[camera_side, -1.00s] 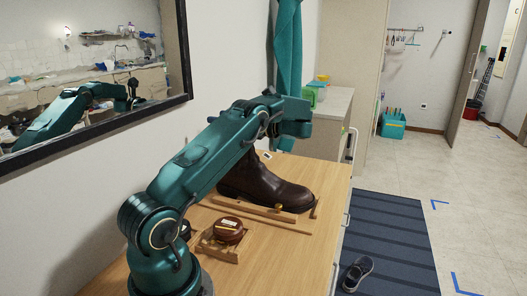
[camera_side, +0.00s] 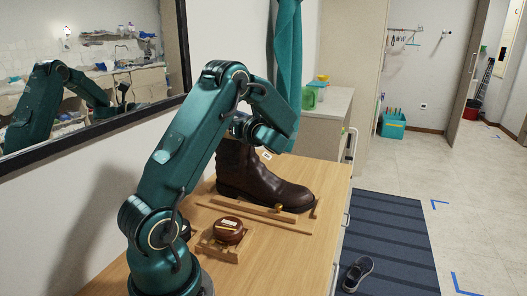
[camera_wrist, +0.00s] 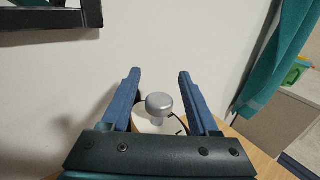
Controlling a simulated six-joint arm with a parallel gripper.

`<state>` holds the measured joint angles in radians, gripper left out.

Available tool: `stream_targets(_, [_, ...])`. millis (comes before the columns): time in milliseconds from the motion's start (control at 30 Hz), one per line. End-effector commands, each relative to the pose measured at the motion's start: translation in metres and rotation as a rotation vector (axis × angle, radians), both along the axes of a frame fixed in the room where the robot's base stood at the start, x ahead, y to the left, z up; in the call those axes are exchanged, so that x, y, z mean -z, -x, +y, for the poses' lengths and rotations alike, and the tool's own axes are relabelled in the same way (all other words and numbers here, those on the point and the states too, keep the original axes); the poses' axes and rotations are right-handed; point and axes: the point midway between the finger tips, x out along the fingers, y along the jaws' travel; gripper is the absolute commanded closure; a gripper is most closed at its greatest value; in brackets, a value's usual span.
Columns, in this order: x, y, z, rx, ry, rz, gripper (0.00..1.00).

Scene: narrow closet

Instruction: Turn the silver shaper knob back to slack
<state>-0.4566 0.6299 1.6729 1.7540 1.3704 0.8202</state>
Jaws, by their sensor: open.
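The silver shaper knob (camera_wrist: 159,103) shows in the wrist view, between and beyond the two blue fingers of my gripper (camera_wrist: 158,90). The fingers are open and spread to either side of the knob, with visible gaps. I cannot tell how far below or ahead of the fingertips it sits. In the side view the brown boot (camera_side: 262,182) stands upright in a low wooden frame on the wooden counter (camera_side: 285,245). My gripper is above the boot's shaft there, and my arm hides the knob and the top of the shaft.
A round brown tin (camera_side: 228,230) sits in a small wooden holder in front of the boot. A framed mirror (camera_side: 182,50) hangs on the wall at left. A teal cloth (camera_side: 287,60) hangs behind my wrist. The counter's front right is clear.

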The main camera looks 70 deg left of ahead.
Motion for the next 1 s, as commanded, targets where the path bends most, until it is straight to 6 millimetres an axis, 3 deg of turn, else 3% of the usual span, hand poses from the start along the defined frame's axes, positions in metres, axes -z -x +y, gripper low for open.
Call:
stream_targets(233, [0.0, -0.004, 0.0, 0.187, 0.003, 0.001, 0.39])
stream_targets(500, [0.0, -0.007, -0.053, 0.196, 0.001, 0.001, 0.39])
stream_targets(600, [-0.019, -0.01, -0.058, 0.215, -0.024, -0.061, 0.39])
stream_targets(833, [-0.039, 0.006, -0.075, 0.192, 0.014, -0.206, 0.39])
stream_targets(1000, [-0.037, 0.023, -0.091, 0.153, 0.094, -0.34, 0.39])
